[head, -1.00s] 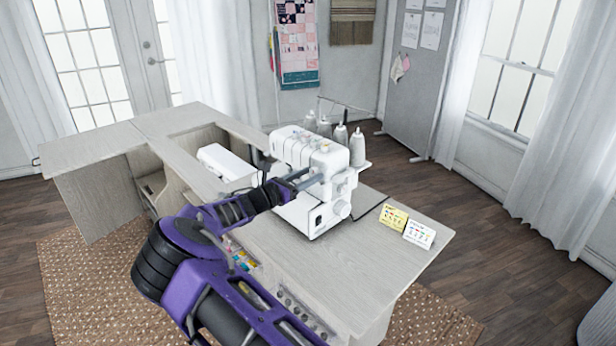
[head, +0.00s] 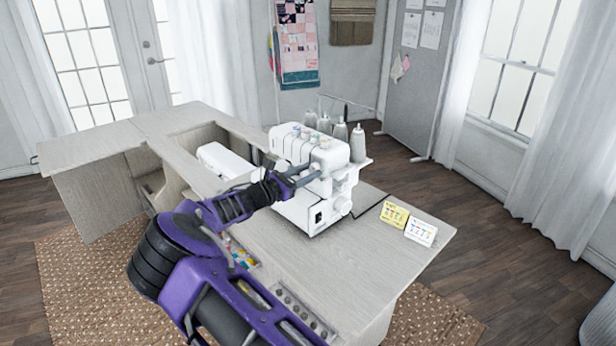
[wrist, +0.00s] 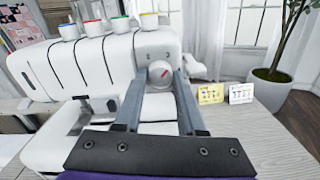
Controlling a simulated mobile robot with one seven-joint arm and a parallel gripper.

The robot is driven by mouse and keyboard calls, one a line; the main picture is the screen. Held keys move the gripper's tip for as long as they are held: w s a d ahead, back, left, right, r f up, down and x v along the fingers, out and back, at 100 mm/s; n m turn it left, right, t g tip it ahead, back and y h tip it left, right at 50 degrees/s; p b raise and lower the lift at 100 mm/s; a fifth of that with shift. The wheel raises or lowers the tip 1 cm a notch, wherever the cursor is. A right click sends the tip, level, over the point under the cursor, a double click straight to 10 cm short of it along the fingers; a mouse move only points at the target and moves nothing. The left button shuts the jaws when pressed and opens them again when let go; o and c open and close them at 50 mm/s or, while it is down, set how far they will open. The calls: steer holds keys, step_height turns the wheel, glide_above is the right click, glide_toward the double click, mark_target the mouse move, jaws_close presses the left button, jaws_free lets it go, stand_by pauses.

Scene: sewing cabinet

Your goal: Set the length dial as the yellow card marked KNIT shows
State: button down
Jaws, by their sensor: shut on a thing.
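The length dial (wrist: 159,72) is a round pale knob with a red mark on the white sewing machine's front. The red mark points up and to the right. The figures above it are small; they look like 2 and 3. My gripper (wrist: 160,80) has one finger on each side of the dial and is shut on it. In the head view my gripper (head: 316,176) hides the dial. The yellow card (head: 395,215) stands on the table right of the machine; it also shows in the wrist view (wrist: 210,94). Its print is too small to read.
A white card (head: 420,232) stands beside the yellow one. The machine (head: 300,205) has coloured top dials and thread cones (head: 357,145) behind. A white handwheel (head: 343,205) sits low on its right side.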

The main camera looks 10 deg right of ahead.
steer(key=m+b, duration=0.2)
steer(key=m, duration=0.1)
steer(key=m+b, duration=0.1)
steer(key=shift+f+m+b, duration=0.25)
steer(key=shift+m+b, duration=0.05)
steer(key=shift+r+m+b, duration=0.2)
steer(key=shift+m+b, duration=1.05)
steer(key=shift+m, duration=0.95)
steer(key=c, duration=0.5)
jaws_free()
steer(key=p+v, duration=0.1)
steer(key=v, duration=1.6)
steer(key=shift+a, duration=0.25)
steer(key=shift+s, duration=0.15)
